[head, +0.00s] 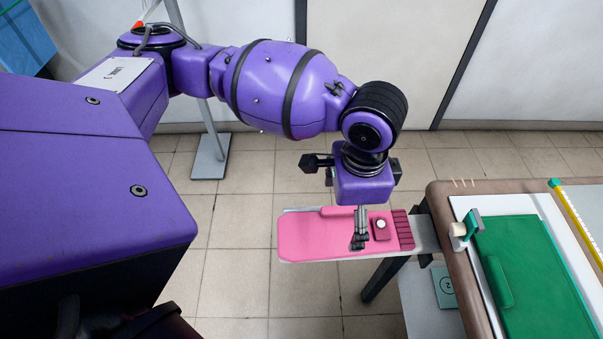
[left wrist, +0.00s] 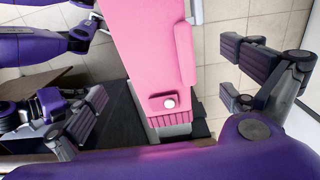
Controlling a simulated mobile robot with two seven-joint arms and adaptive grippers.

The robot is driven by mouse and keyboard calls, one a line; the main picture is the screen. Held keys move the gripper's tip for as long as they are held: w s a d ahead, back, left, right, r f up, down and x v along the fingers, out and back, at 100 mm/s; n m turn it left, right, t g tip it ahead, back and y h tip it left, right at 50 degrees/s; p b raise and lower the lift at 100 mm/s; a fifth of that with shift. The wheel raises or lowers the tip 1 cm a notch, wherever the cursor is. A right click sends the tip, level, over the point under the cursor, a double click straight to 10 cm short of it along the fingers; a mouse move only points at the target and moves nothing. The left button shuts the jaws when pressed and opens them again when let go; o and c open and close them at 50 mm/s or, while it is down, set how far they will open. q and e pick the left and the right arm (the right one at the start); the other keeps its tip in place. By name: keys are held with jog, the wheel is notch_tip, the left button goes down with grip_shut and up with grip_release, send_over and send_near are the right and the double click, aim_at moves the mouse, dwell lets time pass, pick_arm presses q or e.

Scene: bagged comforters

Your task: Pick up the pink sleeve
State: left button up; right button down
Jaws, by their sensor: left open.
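The pink sleeve (head: 310,238) lies flat on a narrow pale board (head: 426,235) that sticks out to the left from the table. It has a darker ribbed cuff at its right end and a small tab with a white button. My left gripper (head: 360,240) is over the sleeve, left of the button, pointing down. In the left wrist view the pink sleeve (left wrist: 145,45) runs between the spread fingers of my left gripper (left wrist: 165,88), with a gap on each side. The gripper is open and empty. Its height above the sleeve is hard to tell. My right gripper is not seen.
The table (head: 440,200) at the right holds a green folded item (head: 535,275) on a pale panel and a yellow strip (head: 580,225). A dark leg (head: 383,277) stands below the board. A thin stand (head: 211,155) is on the tiled floor behind. Left of the sleeve is clear.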

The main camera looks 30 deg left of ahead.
aim_at(345, 231)
pick_arm(q)
jog(key=f, duration=0.4)
jog(key=shift+s+d, duration=0.2)
jog(key=shift+s, duration=0.2)
notch_tip(345, 231, down, 2)
jog(key=shift+w, duration=0.15)
jog(key=shift+c, duration=1.4)
jog(key=shift+r, duration=0.1)
jog(key=c, duration=0.8)
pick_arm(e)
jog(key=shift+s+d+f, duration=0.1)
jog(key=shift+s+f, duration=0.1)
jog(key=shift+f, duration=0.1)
